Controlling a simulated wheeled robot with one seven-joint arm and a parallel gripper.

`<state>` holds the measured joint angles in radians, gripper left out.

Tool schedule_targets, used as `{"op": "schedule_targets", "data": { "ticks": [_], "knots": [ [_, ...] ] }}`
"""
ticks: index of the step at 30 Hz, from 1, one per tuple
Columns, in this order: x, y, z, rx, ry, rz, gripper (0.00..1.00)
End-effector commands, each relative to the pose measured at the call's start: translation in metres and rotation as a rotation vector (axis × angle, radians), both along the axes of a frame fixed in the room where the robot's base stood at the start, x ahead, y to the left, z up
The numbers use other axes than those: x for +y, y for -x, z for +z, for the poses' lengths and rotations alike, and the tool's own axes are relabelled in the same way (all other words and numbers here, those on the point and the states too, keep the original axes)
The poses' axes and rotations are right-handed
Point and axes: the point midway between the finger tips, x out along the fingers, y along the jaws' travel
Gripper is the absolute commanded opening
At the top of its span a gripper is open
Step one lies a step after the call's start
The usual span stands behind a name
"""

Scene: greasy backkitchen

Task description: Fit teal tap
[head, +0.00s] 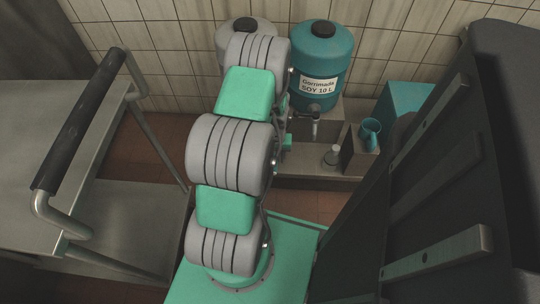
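A teal canister (321,62) with a black cap and a label reading "SOY 10 L" stands upright against the tiled wall. A small grey metal tap-like piece (316,124) shows just below its front. I cannot tell whether it is joined to the canister or held. My arm rises through the middle of the view and hides much of this spot. My gripper (287,122) is only partly visible beyond the arm, close to the left of the metal piece. Its fingers are too small and covered to read.
A pale grey canister (250,30) stands left of the teal one, partly behind my arm. A teal mug (371,134), a small bottle (332,156) and a teal box (404,100) are to the right. A metal trolley (40,130) with a black handle fills the left.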

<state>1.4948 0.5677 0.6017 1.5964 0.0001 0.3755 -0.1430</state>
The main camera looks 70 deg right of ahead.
Motion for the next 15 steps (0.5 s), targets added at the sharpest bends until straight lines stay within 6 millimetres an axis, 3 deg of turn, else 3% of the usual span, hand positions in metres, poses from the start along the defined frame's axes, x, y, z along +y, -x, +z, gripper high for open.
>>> {"op": "schedule_targets", "data": {
  "ticks": [15],
  "knots": [
    [0.000, -0.002, -0.075, 0.000, 0.000, 0.003, 0.43]
  ]
}}
